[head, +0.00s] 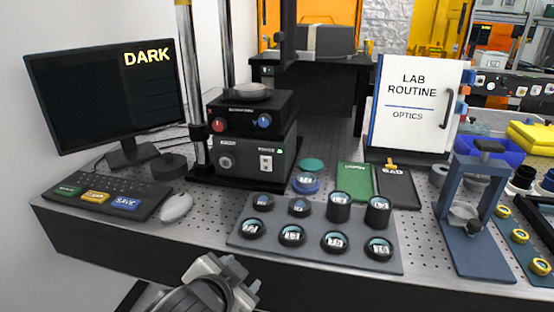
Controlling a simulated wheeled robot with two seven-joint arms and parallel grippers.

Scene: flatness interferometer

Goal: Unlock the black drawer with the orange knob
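A black box marked BAD (398,191) lies on the perforated bench top, right of centre, beside a green one. A small orange-yellow knob (391,166) sits at its back edge. I cannot tell from this view whether the knob is turned or the box locked. Part of one of my arms, apparently the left gripper (222,276), shows at the bottom edge, left of centre, in front of the bench and well apart from the black box. Its fingers cannot be made out clearly. My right gripper is out of view.
A grey tray (240,238) with several round optics lies before the boxes. A green box (354,182) touches or nearly touches the black one. A monitor (105,97) reads DARK.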

